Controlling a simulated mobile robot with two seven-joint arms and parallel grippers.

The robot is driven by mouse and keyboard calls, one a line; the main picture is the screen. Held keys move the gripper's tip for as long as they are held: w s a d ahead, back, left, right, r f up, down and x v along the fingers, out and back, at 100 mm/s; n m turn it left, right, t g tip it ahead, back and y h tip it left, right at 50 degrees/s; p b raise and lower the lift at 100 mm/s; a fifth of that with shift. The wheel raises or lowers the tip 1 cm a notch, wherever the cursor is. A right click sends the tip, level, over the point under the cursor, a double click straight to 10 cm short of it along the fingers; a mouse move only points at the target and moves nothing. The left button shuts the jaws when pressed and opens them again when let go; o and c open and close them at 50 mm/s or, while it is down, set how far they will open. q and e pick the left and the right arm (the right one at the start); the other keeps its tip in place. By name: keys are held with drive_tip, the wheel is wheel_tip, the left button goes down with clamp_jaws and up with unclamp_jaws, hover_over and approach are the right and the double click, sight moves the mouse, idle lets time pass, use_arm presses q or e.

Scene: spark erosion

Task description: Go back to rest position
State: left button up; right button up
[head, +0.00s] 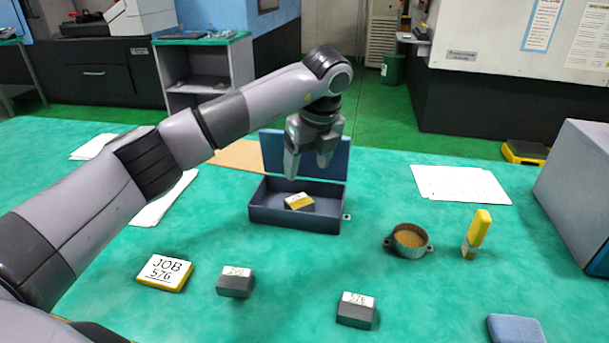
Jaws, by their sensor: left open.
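My left arm comes in from the left, and its gripper (309,165) hangs fingers-down above the open blue box (270,214). The two fingers are apart with nothing seen between them. The box's lid stands up at the back, partly hidden behind the gripper. A small yellow and white block (299,202) lies inside the box, below the gripper and apart from it. My right gripper is not in view.
On the green table are a JOB 576 block (165,272), two grey labelled blocks (235,282) (356,310), a round metal cup (409,241), an upright yellow object (476,234) and papers (460,185). A grey case (580,190) stands at the right edge.

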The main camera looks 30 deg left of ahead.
use_arm(q)
drive_tip(key=shift+d+r, duration=0.1)
drive_tip(key=shift+r, duration=0.25)
